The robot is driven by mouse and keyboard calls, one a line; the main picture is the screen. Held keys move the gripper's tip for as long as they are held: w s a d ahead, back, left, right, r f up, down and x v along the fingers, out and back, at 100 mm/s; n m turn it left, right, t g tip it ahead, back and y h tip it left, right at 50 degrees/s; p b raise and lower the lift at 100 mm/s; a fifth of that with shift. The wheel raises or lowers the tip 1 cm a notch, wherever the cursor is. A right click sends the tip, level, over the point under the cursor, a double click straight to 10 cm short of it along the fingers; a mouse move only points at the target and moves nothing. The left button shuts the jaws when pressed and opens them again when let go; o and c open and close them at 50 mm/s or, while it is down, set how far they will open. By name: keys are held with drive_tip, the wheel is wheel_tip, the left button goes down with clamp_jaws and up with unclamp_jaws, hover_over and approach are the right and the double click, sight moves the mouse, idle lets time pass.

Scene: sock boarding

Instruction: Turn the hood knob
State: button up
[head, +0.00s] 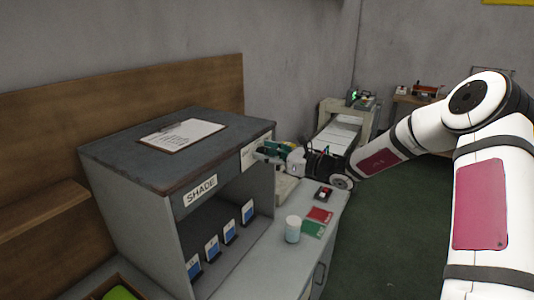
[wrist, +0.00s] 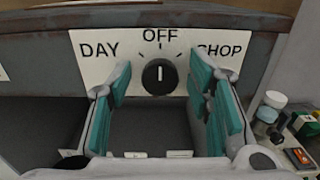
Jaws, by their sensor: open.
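The hood knob (wrist: 160,76) is a round black dial with a white pointer line, on a white plate (wrist: 110,65) marked DAY, OFF and SHOP. Its line points straight up to OFF. My gripper (wrist: 162,84) is open, with its teal-padded fingers on the left and right of the knob in the wrist view. I see no finger touching the knob, though the depth gap is hard to tell. In the head view my gripper (head: 268,152) is at the right end of the grey hood (head: 105,155), and the knob is hidden there.
The hood is labelled SHADE (head: 200,190), and several blue-and-white cards stand inside it.

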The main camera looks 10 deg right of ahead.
clamp_jaws()
drive_tip(key=shift+m, duration=0.4)
drive_tip(key=m+p, duration=0.1)
drive_tip(key=m, duration=0.2)
drive_tip(key=shift+m, duration=0.3)
drive_tip(key=m+p, duration=0.1)
drive_tip(key=m, duration=0.4)
drive_tip(key=shift+d, duration=0.1)
drive_tip(key=shift+w+m, duration=0.1)
drive_tip(key=shift+m, duration=0.3)
unclamp_jaws()
